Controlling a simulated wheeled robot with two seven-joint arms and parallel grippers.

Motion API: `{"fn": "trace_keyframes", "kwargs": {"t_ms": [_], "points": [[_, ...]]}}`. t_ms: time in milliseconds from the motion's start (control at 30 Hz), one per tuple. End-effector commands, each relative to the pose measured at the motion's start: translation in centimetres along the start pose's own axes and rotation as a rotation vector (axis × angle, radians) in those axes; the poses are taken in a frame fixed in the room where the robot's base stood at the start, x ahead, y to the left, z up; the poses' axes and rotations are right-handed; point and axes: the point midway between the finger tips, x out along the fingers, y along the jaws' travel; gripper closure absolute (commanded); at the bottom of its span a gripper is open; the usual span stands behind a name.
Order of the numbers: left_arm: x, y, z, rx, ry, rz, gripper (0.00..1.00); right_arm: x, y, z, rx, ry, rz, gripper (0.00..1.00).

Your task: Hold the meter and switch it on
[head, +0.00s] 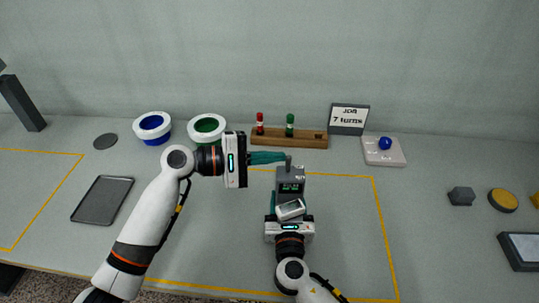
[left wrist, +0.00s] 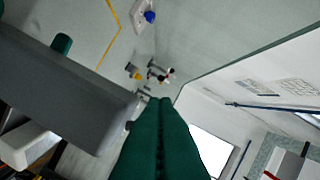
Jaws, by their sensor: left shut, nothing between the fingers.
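The meter (head: 290,182) is a dark grey box with pale green marks on its display, too small to read, and a small stub on top. It stands upright above the table in my right gripper (head: 289,205), whose green fingers are partly hidden. A white block (head: 290,210) shows below its display. My left gripper (head: 285,157) is shut and empty, its green fingers pointing right at the stub; whether they touch it I cannot tell. In the left wrist view the closed fingers (left wrist: 158,102) lie beside the large grey meter body (left wrist: 70,85).
Behind are a blue-white bowl (head: 152,127), a green-white bowl (head: 207,129), a wooden rack (head: 290,140) with red and green spindles, a sign (head: 348,119) and a pad (head: 384,152) with a blue knob. A dark tray (head: 103,200) lies left. The marked area's right side is clear.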

Motion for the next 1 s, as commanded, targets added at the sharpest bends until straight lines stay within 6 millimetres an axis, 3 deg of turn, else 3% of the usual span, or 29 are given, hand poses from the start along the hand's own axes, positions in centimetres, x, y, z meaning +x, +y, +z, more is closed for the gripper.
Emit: {"fn": "trace_keyframes", "kwargs": {"t_ms": [1000], "points": [[-0.13,-0.11,-0.42,0.153,0.001,-0.036,1.0,-0.08,-0.06,0.22,0.0,-0.004,-0.001,0.74]]}}
